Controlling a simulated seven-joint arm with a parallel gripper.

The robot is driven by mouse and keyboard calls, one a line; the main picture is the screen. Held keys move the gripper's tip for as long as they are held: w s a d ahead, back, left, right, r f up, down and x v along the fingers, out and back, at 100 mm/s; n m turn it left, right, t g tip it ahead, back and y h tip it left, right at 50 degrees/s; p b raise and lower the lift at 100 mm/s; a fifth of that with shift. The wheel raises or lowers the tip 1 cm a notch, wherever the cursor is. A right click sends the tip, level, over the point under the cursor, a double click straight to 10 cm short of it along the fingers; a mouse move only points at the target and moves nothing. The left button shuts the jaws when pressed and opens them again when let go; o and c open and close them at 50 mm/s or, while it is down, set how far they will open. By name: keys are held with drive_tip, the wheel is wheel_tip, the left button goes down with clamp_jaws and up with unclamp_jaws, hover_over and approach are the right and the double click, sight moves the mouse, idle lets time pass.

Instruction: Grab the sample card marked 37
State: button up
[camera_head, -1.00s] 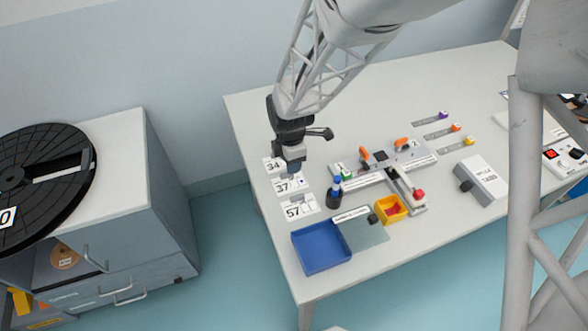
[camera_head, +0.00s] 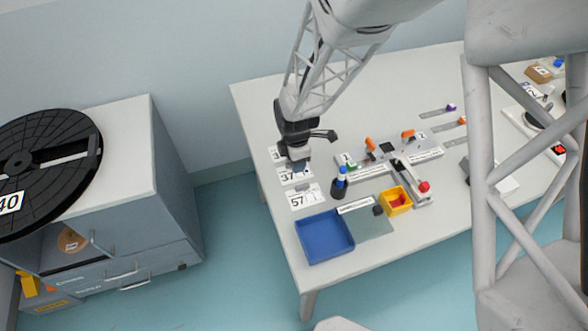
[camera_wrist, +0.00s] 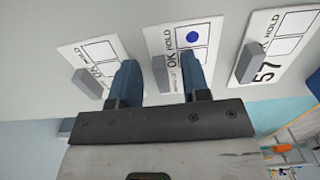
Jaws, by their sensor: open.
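The sample card marked 37 (camera_head: 288,177) lies flat on the table between the cards marked 34 (camera_head: 275,153) and 57 (camera_head: 308,199). In the wrist view it is the middle card (camera_wrist: 182,38), with a blue dot in one box and a grey tab (camera_wrist: 160,74); its number is hidden there. My gripper (camera_wrist: 160,63) is open and empty, its two blue fingers on either side of the tab as seen from the wrist. In the head view my gripper (camera_head: 299,166) is over the far part of card 37; I cannot tell whether it touches.
The 57 card (camera_wrist: 285,40) is close on the right in the wrist view, the 34 card (camera_wrist: 92,55) on the left. A dark bottle with a blue cap (camera_head: 340,185), a blue tray (camera_head: 325,236) and a yellow bin (camera_head: 396,199) stand nearby.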

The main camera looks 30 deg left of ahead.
clamp_jaws()
drive_tip(key=shift+r, duration=0.1)
wheel_tip(320, 180, up, 10)
idle(1.0)
idle(0.4)
